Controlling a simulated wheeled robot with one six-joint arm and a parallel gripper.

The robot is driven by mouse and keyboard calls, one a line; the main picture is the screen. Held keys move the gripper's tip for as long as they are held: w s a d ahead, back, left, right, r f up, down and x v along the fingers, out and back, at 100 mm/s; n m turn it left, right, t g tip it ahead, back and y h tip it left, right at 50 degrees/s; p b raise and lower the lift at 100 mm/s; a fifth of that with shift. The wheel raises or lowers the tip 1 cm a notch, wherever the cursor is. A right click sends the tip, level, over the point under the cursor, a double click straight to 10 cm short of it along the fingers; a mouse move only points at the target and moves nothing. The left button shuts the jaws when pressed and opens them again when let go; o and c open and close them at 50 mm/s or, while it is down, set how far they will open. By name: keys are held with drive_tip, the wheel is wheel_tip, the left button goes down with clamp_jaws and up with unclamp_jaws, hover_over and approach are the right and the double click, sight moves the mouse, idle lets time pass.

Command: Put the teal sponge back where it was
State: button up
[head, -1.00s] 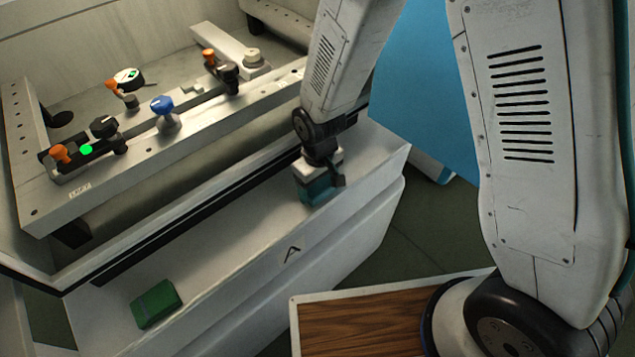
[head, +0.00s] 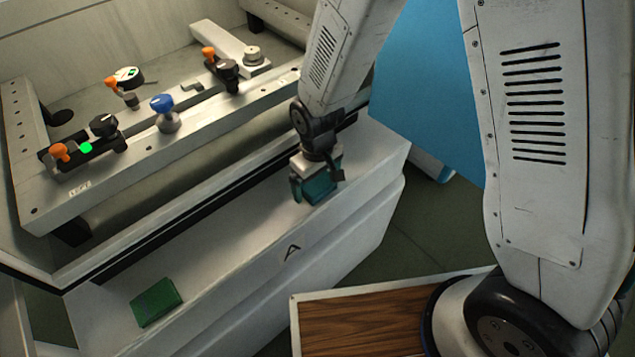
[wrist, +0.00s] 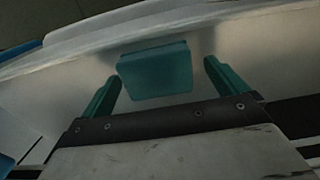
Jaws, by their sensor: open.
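The teal sponge (head: 321,188) rests on the white ledge (head: 232,232) at the front of the machine, toward its right end. In the wrist view the teal sponge (wrist: 155,70) lies between and just beyond the two teal fingers. My gripper (head: 315,190) is open over it, pointing down, with a gap on each side of the sponge. In the wrist view my gripper (wrist: 160,85) shows both fingers apart from the sponge. The far side of the sponge is hidden in the head view.
A green block (head: 156,302) lies on the ledge's left end. Behind the ledge is a fixture rail with orange knobs (head: 60,151) and a blue knob (head: 162,104). A blue panel (head: 425,95) stands to the right. The middle of the ledge is clear.

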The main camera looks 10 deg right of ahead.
sight(318, 182)
wheel_tip(318, 182, up, 11)
drive_tip(key=s+d+r+m, duration=0.3)
drive_tip(key=s+d+r, duration=0.2)
drive_tip(key=d+r, duration=0.75)
drive_tip(key=s+d+r+m, duration=0.2)
drive_tip(key=s+d+r, duration=0.2)
drive_tip(key=s, duration=0.3)
drive_tip(key=s+d+r+m+t, duration=0.1)
drive_tip(key=s+d+r, duration=0.2)
drive_tip(key=s, duration=0.4)
drive_tip(key=shift+s+d+r+m, duration=0.2)
drive_tip(key=shift+d+r+m, duration=0.2)
drive_tip(key=shift+d, duration=0.35)
